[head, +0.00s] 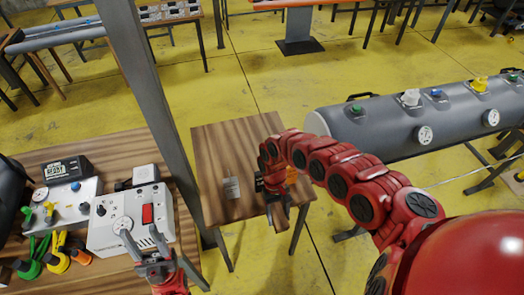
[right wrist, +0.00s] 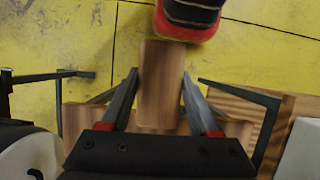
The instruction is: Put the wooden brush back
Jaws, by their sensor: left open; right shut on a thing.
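The wooden brush (right wrist: 161,95) is a plain brown wooden block in the right wrist view, between the two fingers of my right gripper (right wrist: 160,78). In the head view my right gripper (head: 278,203) is at the right front edge of the small wooden table (head: 215,145), shut on the brush, whose brown end (head: 281,222) shows below the fingers. The brush's bristles cannot be made out. My left gripper (head: 157,266) is open and empty, at the front of the white control box on the left bench.
A grey plate (head: 232,188) lies on the small table. The left bench holds a white control box (head: 133,218), and green and yellow tools (head: 52,252). A grey post (head: 165,120) stands between bench and table. A large grey cylinder (head: 385,125) is at the right.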

